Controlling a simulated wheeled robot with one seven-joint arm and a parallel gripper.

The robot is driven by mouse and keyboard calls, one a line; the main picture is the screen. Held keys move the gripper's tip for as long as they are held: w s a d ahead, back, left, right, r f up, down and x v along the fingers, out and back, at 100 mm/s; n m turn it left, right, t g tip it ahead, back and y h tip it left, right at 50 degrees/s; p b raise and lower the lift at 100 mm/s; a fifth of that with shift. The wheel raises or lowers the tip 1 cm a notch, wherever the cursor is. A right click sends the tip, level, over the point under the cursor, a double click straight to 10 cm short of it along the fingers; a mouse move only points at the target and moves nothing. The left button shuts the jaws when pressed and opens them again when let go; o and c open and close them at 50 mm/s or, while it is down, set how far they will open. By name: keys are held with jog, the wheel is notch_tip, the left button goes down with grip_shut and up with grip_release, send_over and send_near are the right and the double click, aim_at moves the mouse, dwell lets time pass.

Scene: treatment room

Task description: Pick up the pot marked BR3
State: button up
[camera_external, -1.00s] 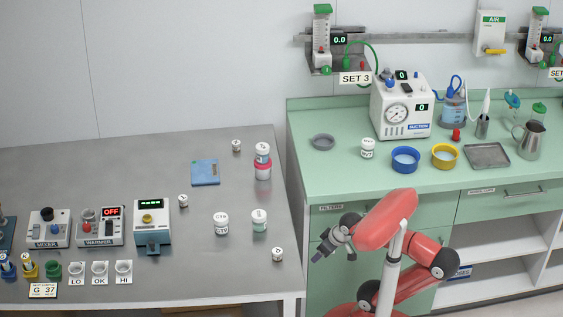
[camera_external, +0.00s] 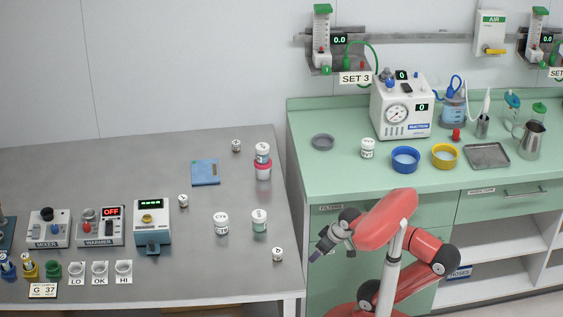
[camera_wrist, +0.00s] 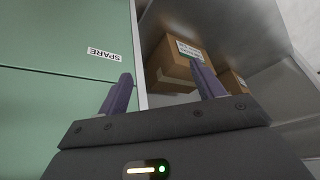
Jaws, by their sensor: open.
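Several white-lidded pots stand on the grey table and the green counter. Two pots stand at the table's front right, a left one (camera_external: 221,224) and a right one (camera_external: 259,221). Another white pot (camera_external: 367,149) is on the green counter. The lid marks are too small to read, so I cannot tell which is BR3. My gripper (camera_external: 316,256) is open and empty, in front of the counter, right of the table. Its two purple fingers stand apart in the wrist view (camera_wrist: 163,92).
The green counter (camera_external: 325,170) holds a suction unit (camera_external: 403,110) and bowls. The wrist view shows cardboard boxes (camera_wrist: 172,65) on a shelf.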

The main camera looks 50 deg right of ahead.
jog(key=s+a+r+n+g+y+p, duration=0.1)
jog(key=s+a+r+n+g+y, duration=0.25)
jog(key=a+r, duration=0.65)
jog(key=t+h, duration=0.2)
jog(key=h, duration=0.1)
send_near(259, 214)
jog(key=shift+n, duration=0.25)
jog(key=x, duration=0.5)
jog(key=shift+f+p, duration=0.15)
jog(key=shift+p, duration=0.25)
jog(key=shift+w, duration=0.2)
jog(key=shift+w+a+f, duration=0.1)
jog(key=shift+w+f, duration=0.05)
jog(key=shift+f, duration=0.25)
jog(key=b+x, duration=0.1)
jog(key=x, duration=0.5)
jog(key=shift+f, duration=0.35)
jog(key=shift+t, duration=0.25)
jog(key=c, duration=1.1)
